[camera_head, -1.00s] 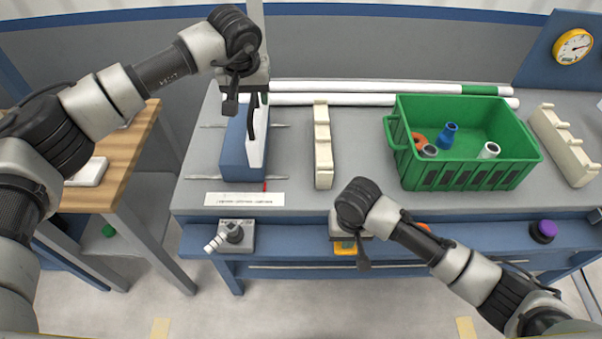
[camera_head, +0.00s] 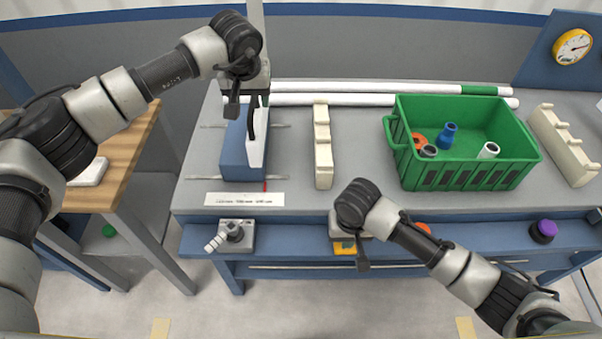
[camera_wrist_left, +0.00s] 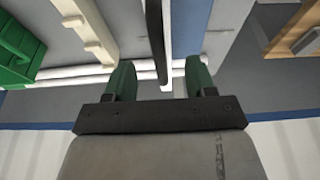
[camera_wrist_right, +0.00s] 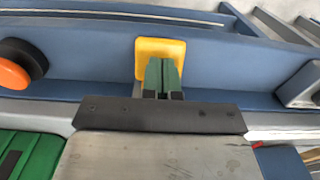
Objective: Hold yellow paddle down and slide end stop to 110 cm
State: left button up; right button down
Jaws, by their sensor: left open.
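The end stop seems to be the blue block (camera_head: 237,152) with a white face and an upright black handle (camera_head: 251,120), at the left of the grey bench. My left gripper (camera_head: 254,100) is open over its far end. In the left wrist view the black handle (camera_wrist_left: 155,40) shows between and beyond the green fingers (camera_wrist_left: 160,80). Contact cannot be told. The yellow paddle (camera_head: 345,247) is on the bench's blue front rail, also in the right wrist view (camera_wrist_right: 160,47). My right gripper (camera_wrist_right: 163,76) is shut, its fingertips over the paddle; pressing cannot be told.
A white scale strip (camera_head: 243,199) with unreadable small print lies before the block, near a red pointer (camera_head: 264,187). A cream notched rack (camera_head: 322,150) stands to the right, then a green crate (camera_head: 465,175) with pipe fittings. White pipes (camera_head: 340,99) lie behind.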

aim_at(252, 103)
pick_arm(q)
jog(key=shift+x, duration=1.55)
jog(key=shift+c, duration=0.4)
grip_shut()
